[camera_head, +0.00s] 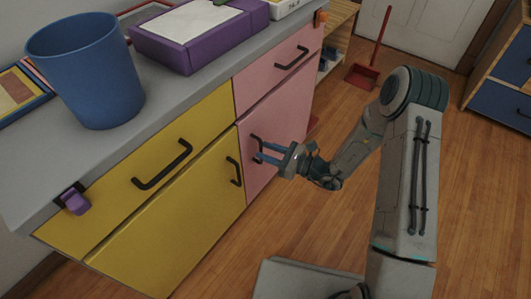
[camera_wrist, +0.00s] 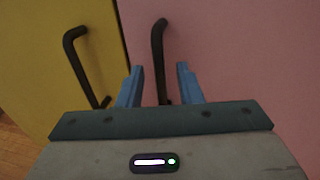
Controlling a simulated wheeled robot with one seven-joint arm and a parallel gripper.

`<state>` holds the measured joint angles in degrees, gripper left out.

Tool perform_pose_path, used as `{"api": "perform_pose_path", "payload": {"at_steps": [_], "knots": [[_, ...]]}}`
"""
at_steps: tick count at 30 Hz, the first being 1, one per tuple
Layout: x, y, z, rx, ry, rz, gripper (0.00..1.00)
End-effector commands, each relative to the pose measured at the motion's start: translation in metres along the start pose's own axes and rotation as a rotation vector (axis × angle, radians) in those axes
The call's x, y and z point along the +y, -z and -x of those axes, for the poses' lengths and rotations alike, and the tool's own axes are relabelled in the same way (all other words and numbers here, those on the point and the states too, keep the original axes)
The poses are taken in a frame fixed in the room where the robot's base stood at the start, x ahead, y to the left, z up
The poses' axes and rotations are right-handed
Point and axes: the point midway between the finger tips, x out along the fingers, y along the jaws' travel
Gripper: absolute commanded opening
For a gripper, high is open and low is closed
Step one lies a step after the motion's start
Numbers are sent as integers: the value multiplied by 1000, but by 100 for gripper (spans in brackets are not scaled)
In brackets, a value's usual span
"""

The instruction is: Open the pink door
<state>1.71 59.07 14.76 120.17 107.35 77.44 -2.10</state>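The pink door (camera_head: 281,122) is the lower pink front of the cabinet and looks shut; it fills the right of the wrist view (camera_wrist: 245,60). Its dark vertical handle (camera_wrist: 158,50) is near the door's left edge; it also shows in the head view (camera_head: 257,142). My gripper (camera_head: 262,153) is at the handle. In the wrist view its blue fingers (camera_wrist: 160,82) are apart, with the handle's lower part showing between them. I see no finger closed on the handle.
A yellow door (camera_head: 180,240) with a dark handle (camera_head: 234,171) adjoins on the left. A yellow drawer (camera_head: 120,215) and a pink drawer (camera_head: 275,75) are above. A blue bin (camera_head: 88,70) and a purple box (camera_head: 195,35) stand on the counter. Wood floor (camera_head: 335,235) is open in front.

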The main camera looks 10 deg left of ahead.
Motion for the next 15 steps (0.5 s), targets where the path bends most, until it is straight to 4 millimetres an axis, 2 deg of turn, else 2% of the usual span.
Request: {"api": "perform_pose_path", "payload": {"at_steps": [4, 12, 13, 15], "knots": [[0, 0, -9, 0, -1, 0, 32], [0, -1, -10, 0, 0, 0, 32], [0, -1, -10, 0, 0, 0, 27], [0, -1, -10, 0, -1, 0, 8]]}}
